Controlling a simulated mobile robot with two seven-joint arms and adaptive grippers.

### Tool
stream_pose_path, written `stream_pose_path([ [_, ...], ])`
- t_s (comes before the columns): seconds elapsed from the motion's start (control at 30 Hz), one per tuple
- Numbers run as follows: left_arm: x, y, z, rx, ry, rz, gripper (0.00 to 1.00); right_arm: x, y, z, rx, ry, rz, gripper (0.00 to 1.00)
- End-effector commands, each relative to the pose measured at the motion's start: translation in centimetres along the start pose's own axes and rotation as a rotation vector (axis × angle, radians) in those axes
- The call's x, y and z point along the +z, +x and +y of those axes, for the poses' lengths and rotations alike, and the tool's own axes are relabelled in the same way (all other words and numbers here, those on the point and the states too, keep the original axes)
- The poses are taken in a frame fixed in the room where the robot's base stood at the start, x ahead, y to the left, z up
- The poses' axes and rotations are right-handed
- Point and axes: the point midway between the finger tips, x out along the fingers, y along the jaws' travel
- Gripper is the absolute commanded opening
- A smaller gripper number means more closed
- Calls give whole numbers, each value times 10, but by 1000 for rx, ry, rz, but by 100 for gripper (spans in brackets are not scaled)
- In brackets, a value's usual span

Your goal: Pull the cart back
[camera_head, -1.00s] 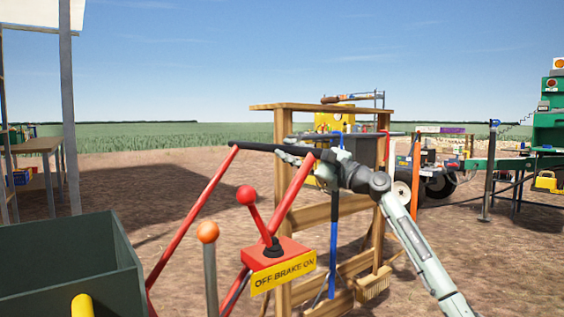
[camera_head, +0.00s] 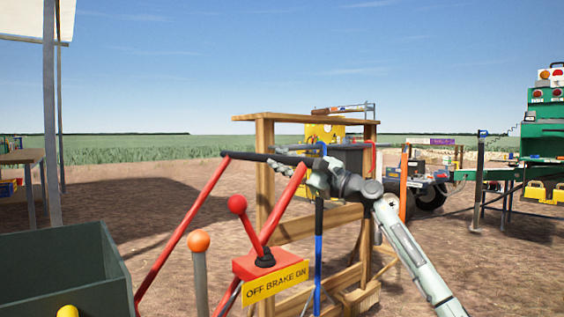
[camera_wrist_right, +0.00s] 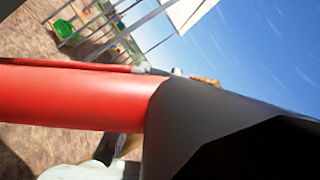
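The cart's handle (camera_head: 268,157) is a black bar on two red tubes, rising beside the dark green cart bin (camera_head: 60,265) at lower left. A red brake lever (camera_head: 247,222) with a ball knob leans left, toward OFF on the yellow plate (camera_head: 275,282). My right gripper (camera_head: 318,180) is at the right end of the black bar, where it meets the red tube. In the right wrist view the red tube (camera_wrist_right: 75,95) and the black bar (camera_wrist_right: 215,120) fill the near view. The fingertips are hidden, so their closure is unclear. My left gripper is not visible.
A wooden rack (camera_head: 265,190) with hanging tools stands close behind the handle and my right arm. An orange-knobbed lever (camera_head: 199,242) stands left of the brake. A metal post (camera_head: 50,120) is at left, green machinery (camera_head: 553,120) at right. Bare ground lies behind.

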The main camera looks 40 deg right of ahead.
Motion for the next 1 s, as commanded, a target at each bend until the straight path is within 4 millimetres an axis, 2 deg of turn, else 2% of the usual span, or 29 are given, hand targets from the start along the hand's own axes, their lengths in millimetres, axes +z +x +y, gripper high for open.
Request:
stream_pose_path([
  [0.03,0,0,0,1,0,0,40,-3,-2,-7,-16,-3,7,24],
  [0.2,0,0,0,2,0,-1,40,-2,-1,-6,-13,-3,6,42],
  [0.57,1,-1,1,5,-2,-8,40,-2,-5,-2,-7,-2,4,42],
  [0.77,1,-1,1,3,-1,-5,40,-3,-32,-1,-5,-2,7,42],
  [1.0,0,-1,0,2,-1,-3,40,-3,-80,-1,-7,-1,7,42],
])
